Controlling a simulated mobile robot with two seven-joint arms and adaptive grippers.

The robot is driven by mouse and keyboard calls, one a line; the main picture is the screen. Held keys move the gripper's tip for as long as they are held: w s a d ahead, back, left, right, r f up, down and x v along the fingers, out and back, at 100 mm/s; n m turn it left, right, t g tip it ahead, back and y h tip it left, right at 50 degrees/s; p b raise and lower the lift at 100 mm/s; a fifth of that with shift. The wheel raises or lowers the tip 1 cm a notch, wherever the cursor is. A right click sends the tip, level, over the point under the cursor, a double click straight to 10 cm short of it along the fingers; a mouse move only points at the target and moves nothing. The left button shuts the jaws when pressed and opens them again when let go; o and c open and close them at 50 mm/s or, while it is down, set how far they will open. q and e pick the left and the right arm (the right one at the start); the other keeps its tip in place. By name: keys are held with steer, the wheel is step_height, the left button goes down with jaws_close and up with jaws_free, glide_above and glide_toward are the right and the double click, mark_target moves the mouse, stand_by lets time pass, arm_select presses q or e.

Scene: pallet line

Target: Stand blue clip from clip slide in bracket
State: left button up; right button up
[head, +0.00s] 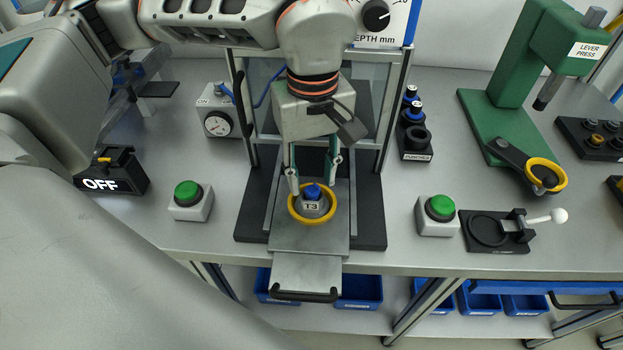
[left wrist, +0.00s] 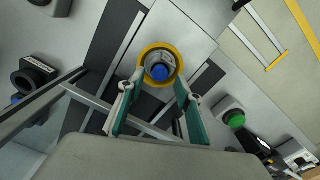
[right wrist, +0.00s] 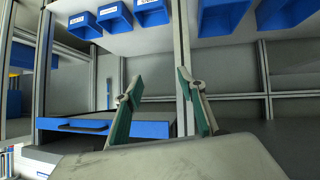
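My left gripper (head: 313,180) is open above a drawer plate (head: 310,240) at the bench's middle. Its fingers stand apart at the far side of a part marked T3 with a blue top (head: 313,190), which sits in a yellow ring (head: 292,205). The left wrist view shows the part (left wrist: 159,72) just beyond the fingertips, not gripped. My right gripper (right wrist: 160,88) is open and empty, facing shelving with blue bins. A dark fixture with a blue piece (head: 124,76) stands at the far left, partly behind my arm; I cannot tell whether it is the clip slide. No bracket is clearly identifiable.
Green buttons flank the plate, left (head: 189,198) and right (head: 439,210). Frame posts rise around the gripper. A green lever press (head: 510,110) and a white-knobbed fixture (head: 500,232) stand at right. An OFF box (head: 118,170) and a dial gauge (head: 217,122) are at left.

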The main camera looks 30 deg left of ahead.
mark_target(312, 188)
arm_select(q)
step_height(312, 188, up, 10)
steer(key=p, duration=0.1)
arm_select(e)
steer(key=shift+s+a+r, duration=0.15)
steer(key=shift+s+r, duration=0.1)
steer(key=shift+r, duration=0.05)
stand_by(0.3)
